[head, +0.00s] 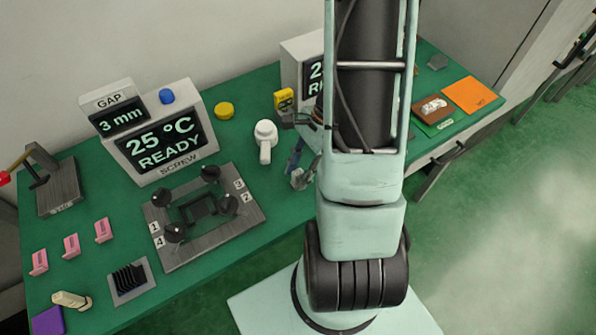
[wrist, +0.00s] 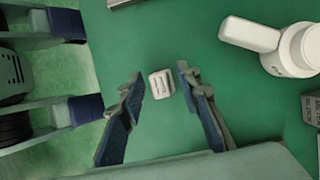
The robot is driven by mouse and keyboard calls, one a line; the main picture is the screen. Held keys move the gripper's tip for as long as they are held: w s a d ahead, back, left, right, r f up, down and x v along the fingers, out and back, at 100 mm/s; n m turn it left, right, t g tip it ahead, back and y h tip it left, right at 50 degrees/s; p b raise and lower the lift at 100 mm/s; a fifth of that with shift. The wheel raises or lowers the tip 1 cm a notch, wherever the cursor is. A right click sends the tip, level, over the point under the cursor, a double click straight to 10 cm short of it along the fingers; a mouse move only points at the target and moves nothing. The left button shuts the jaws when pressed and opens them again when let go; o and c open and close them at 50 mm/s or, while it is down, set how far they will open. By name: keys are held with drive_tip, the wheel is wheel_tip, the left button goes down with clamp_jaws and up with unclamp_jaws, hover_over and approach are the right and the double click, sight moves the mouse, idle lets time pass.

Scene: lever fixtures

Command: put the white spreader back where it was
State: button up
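A small white block (wrist: 162,84) with a faint marking on top shows in the wrist view, on or just above the green table between my fingertips. It may be the white spreader; I cannot tell for certain. My gripper (wrist: 160,76) is open, with one finger on each side of the block and gaps visible. In the head view my gripper (head: 298,150) is low over the table, just right of a white handled tool (head: 265,138). That tool also shows at upper right in the wrist view (wrist: 270,42). The block cannot be made out in the head view.
The "25 °C READY" screw unit (head: 160,145) and a plate with black knobs (head: 205,215) stand left. A yellow puck (head: 224,110) and yellow box (head: 284,98) are behind. My arm hides part of the table.

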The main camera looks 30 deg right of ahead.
drive_tip(key=v, duration=1.2)
drive_tip(key=shift+p, duration=0.35)
drive_tip(key=shift+r, duration=0.15)
